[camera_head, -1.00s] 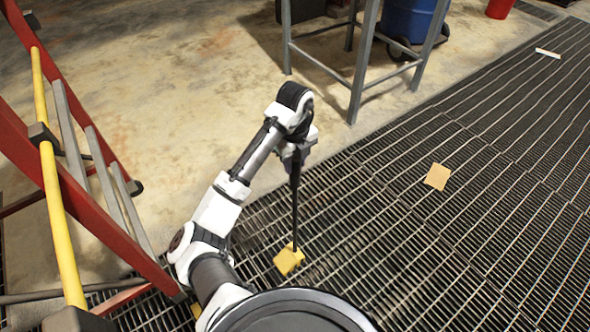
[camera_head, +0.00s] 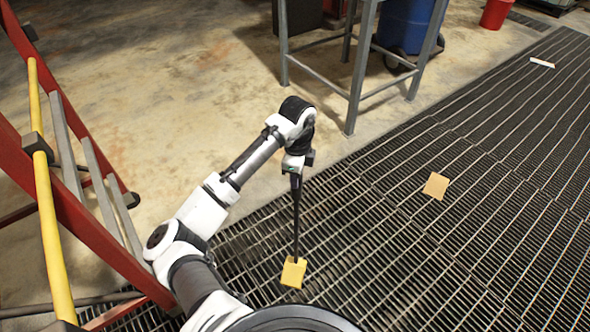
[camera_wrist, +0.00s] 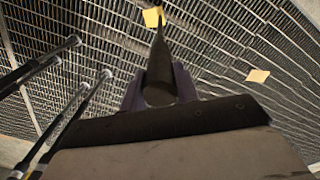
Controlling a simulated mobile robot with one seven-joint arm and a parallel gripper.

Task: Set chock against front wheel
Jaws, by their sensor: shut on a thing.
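A yellow block, the chock (camera_head: 293,272), is at the lower end of a long dark handle (camera_head: 296,215). It hangs low, on or just above the floor grating; I cannot tell if it touches. My gripper (camera_head: 296,172) is shut on the top of the handle, which points almost straight down. In the wrist view the two fingers of my gripper (camera_wrist: 160,88) close around the handle (camera_wrist: 160,65), with the chock (camera_wrist: 152,17) at its far end near the top edge.
A red frame (camera_head: 85,235) with a yellow bar (camera_head: 50,215) and grey rods stands at left. A grey metal stand (camera_head: 359,75), blue drum (camera_head: 408,22) and red bucket (camera_head: 495,13) are behind.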

